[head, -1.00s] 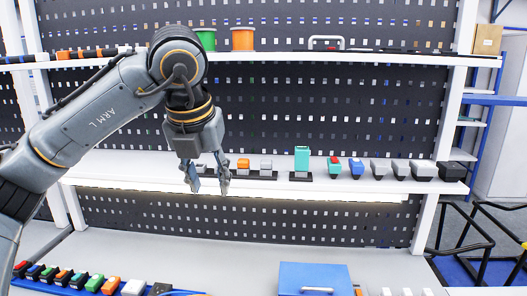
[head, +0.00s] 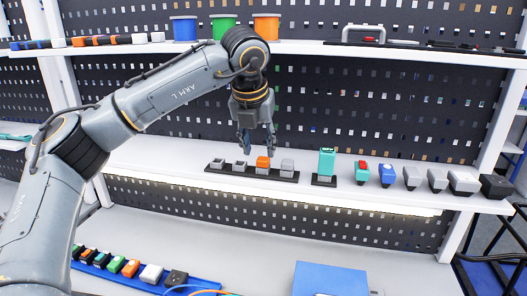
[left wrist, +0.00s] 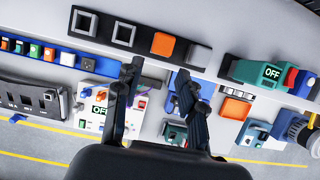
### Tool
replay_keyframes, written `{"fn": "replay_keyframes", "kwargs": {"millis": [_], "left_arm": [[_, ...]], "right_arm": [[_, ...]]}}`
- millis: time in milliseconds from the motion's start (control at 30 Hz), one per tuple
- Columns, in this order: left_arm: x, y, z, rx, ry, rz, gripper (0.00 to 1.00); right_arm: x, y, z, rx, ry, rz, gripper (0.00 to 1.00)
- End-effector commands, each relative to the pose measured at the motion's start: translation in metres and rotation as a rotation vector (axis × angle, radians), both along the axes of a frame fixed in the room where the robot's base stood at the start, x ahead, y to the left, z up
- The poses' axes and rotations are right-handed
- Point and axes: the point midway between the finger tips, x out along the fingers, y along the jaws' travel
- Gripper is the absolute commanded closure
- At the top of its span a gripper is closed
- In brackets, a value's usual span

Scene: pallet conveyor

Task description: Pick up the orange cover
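An orange cover (head: 263,162) sits in a low black rack (head: 226,170) on the middle shelf, between grey square pieces. It also shows in the left wrist view (left wrist: 163,44), with two grey square frames to its left on the strip. My left gripper (head: 258,146) hangs pointing down just above and behind the rack, close to the cover. In the left wrist view its two fingers (left wrist: 158,73) are apart with nothing between them, and the cover lies just beyond their tips. My right gripper is in neither view.
A teal block (head: 326,162) stands on a black base right of the rack, followed by several small red, blue, grey and black items. A blue tray (head: 205,284) and a blue box (head: 330,279) lie on the lower table.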

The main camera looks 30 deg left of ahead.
Motion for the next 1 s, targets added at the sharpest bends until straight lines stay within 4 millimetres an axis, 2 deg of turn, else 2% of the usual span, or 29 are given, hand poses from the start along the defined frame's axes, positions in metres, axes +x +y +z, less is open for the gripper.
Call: {"fn": "replay_keyframes", "kwargs": {"millis": [33, 267, 600, 867, 933, 1000], "left_arm": [[0.007, 0.001, 0.004, -0.001, 0.003, 0.000, 0.60], [0.022, 0.006, -0.002, 0.000, 0.000, -0.001, 0.60], [0.037, 0.010, -0.042, -0.001, 0.002, 0.000, 0.60], [0.039, 0.010, -0.047, -0.001, 0.000, 0.000, 0.60], [0.039, 0.010, -0.047, -0.001, 0.000, 0.000, 0.71], [0.039, 0.010, -0.047, -0.001, 0.000, 0.000, 0.85]], "right_arm": [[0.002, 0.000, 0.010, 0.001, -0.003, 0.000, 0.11], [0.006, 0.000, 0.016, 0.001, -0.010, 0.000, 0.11], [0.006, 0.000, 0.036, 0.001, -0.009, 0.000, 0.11], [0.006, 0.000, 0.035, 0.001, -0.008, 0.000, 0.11], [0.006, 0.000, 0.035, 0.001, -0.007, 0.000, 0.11], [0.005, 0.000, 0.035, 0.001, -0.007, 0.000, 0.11]]}}
